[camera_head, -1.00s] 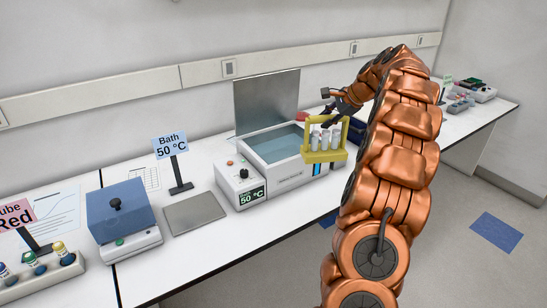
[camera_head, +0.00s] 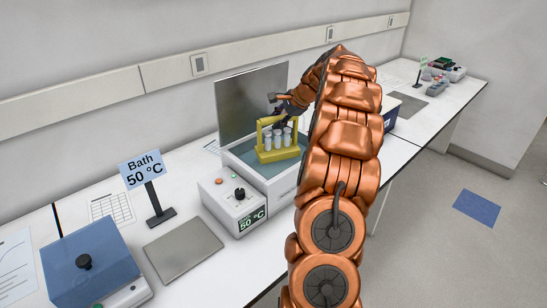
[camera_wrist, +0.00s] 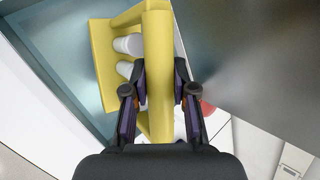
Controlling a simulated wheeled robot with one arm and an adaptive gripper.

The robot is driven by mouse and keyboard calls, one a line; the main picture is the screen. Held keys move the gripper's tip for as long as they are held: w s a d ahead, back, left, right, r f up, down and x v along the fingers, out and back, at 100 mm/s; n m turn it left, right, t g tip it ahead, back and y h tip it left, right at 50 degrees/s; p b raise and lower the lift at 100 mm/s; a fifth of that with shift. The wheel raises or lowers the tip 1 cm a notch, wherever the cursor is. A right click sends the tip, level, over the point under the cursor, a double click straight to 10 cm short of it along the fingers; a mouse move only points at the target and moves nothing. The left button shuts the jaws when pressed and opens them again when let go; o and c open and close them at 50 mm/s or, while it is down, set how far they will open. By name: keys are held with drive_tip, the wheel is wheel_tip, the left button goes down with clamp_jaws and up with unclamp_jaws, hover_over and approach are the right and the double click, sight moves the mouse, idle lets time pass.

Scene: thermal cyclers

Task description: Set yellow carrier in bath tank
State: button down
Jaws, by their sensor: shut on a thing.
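The yellow carrier (camera_head: 279,154) holds several white-capped tubes and hangs upright from its top handle. My gripper (camera_head: 280,106) is shut on that handle. In the wrist view my gripper (camera_wrist: 160,90) has one finger on each side of the yellow handle bar (camera_wrist: 158,60). The bath tank (camera_head: 235,166) is an open white box with blue-grey water, and the carrier is over its opening. I cannot tell whether the carrier's base touches the water. The tank's water also shows in the wrist view (camera_wrist: 65,40), left of the carrier.
The bath's raised metal lid (camera_head: 250,100) stands behind the tank. A control box reading 50 °C (camera_head: 236,203) adjoins it at left. A "Bath 50 °C" sign (camera_head: 143,168), a flat grey plate (camera_head: 183,250) and a blue-lidded device (camera_head: 85,268) are further left.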

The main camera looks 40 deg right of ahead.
sight(272, 146)
drive_tip(key=shift+s+d+f+p, duration=0.1)
drive_tip(key=shift+f+p, duration=0.3)
drive_tip(key=shift+f, duration=1.7)
drive_tip(key=shift+s+f+p, duration=0.1)
drive_tip(key=shift+f+p, duration=0.25)
drive_tip(key=shift+f, duration=1.9)
drive_tip(key=c, duration=0.9)
unclamp_jaws()
drive_tip(key=shift+c, duration=0.2)
